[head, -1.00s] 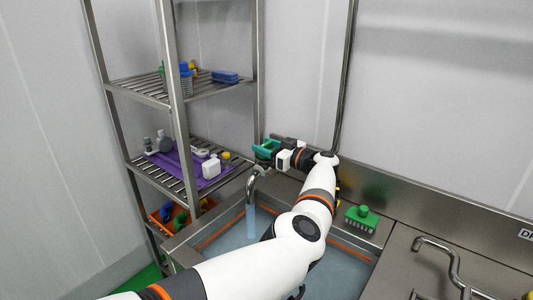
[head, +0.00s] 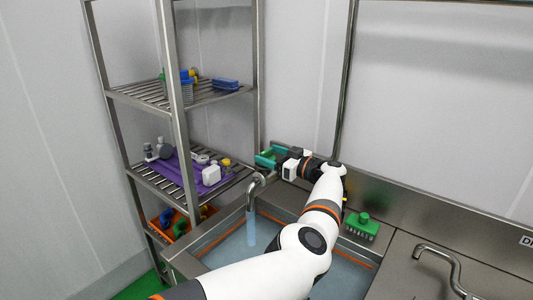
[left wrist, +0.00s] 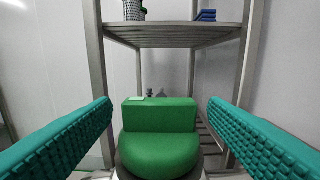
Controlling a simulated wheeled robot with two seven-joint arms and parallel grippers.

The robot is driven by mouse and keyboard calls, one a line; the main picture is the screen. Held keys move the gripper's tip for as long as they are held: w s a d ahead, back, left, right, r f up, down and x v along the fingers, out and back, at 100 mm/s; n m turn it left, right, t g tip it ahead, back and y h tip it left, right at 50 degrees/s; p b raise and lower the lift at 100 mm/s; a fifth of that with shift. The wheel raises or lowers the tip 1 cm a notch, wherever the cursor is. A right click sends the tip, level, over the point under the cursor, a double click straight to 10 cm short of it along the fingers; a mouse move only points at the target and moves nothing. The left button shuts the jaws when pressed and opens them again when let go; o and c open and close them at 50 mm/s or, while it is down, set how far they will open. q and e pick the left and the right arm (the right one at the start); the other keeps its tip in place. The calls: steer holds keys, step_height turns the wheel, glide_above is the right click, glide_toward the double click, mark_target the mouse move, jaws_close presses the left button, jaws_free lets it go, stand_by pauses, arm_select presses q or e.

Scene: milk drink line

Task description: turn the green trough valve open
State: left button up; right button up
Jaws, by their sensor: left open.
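The green valve (left wrist: 160,135) is close ahead in the left wrist view, a rounded green knob with a flat upright grip across it. My left gripper (head: 270,156) is at the back left corner of the trough, in front of the shelf rack. Its two teal padded fingers stand wide open on either side of the valve in the left wrist view (left wrist: 158,140), apart from it with a gap on each side. In the head view the valve is not clearly told apart from the teal fingers. My right gripper is not in view.
The trough (head: 190,262) holds water, with a curved tap (head: 257,184) running into it. A green brush (head: 362,226) lies on the right ledge. A steel rack (head: 180,120) stands behind left with a purple tray (head: 187,181). A second tap (head: 440,250) is at right.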

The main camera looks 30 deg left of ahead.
arm_select(q)
steer(key=d+b, duration=0.1)
steer(key=d, duration=0.9)
steer(key=shift+s, duration=0.3)
